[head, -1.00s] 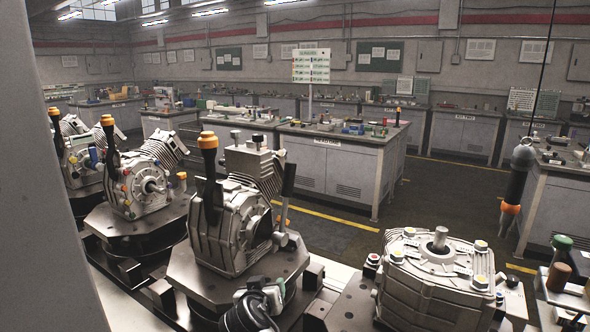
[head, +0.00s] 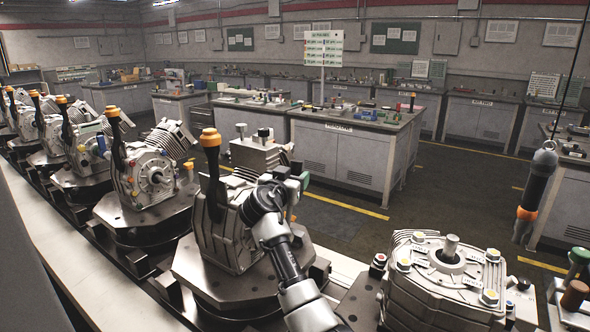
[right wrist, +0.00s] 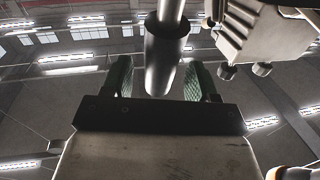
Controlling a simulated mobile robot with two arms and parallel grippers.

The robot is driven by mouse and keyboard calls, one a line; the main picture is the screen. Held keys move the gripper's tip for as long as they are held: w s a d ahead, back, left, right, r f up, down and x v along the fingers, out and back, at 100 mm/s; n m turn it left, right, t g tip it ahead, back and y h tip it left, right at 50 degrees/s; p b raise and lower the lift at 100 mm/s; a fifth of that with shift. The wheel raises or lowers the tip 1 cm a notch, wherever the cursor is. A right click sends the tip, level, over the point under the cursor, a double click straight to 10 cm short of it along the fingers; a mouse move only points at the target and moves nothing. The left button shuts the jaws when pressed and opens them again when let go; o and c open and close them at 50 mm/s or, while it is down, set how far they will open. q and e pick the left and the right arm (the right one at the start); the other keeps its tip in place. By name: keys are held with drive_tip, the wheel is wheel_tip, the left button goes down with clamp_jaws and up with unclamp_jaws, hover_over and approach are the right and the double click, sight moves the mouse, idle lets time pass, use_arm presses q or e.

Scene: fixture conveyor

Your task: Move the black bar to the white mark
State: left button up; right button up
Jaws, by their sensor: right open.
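The black bar (right wrist: 165,58) is a dark sleeve on a metal rod. In the right wrist view it reaches down between the two green-padded fingers of my right gripper (right wrist: 158,80). The gripper is open, with a finger on each side of the bar; gaps show beside it, and I cannot tell whether it touches. In the head view my right gripper (head: 292,182) is at the right side of the middle engine housing (head: 222,235), and my arm and gripper hide most of the bar. I cannot make out the white mark. My left gripper is not in view.
A black lever with an orange cap (head: 213,170) stands left of my right gripper. Another housing (head: 440,275) sits at lower right. A black hanging tool (head: 535,195) is at far right. More engine fixtures line the conveyor on the left. Workbenches (head: 345,160) stand behind.

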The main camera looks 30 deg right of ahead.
drive_tip(key=shift+x, duration=0.85)
drive_tip(key=shift+c, duration=0.2)
clamp_jaws()
